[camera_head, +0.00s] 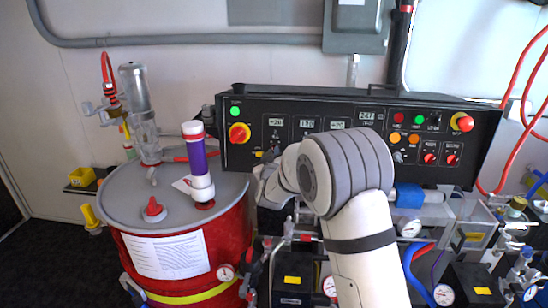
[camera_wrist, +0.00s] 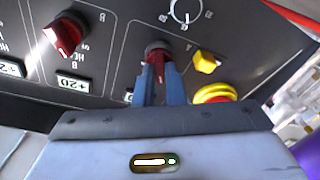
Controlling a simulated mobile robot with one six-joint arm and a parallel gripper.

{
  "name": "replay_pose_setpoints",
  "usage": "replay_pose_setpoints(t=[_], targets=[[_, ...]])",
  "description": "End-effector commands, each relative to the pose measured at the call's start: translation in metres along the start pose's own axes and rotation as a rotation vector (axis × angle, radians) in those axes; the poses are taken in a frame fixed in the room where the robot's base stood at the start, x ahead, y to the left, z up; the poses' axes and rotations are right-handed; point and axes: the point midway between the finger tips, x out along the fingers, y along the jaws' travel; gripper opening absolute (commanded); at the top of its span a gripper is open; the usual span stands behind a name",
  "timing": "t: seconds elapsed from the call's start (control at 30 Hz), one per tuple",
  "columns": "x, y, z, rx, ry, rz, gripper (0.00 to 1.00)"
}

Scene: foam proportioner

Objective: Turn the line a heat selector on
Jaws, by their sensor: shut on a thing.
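The black control panel (camera_head: 345,120) stands behind the drum in the head view. In the wrist view, my gripper (camera_wrist: 160,76) is at the panel, its two blue-grey fingers closed on either side of a red selector knob (camera_wrist: 158,58) with a dark round base. The knob's pointer lies roughly along the fingers; its label is hidden or too small to read. A second red selector knob (camera_wrist: 66,36) sits to the left, turned at a slant, above a display reading +20 (camera_wrist: 73,83).
A yellow selector (camera_wrist: 207,62) and a yellow-ringed button (camera_wrist: 213,93) sit close to the right of my fingers. In the head view, a red drum (camera_head: 190,262) with a pump (camera_head: 197,165) stands left of my arm. Hoses and gauges crowd the lower right.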

Motion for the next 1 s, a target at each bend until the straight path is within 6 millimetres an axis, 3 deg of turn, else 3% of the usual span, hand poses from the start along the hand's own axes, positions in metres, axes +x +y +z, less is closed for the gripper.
replay_pose_setpoints(t=[1.0], targets=[[0.0001,-0.0033,0.0004,0.816,0.001,0.172,0.0]])
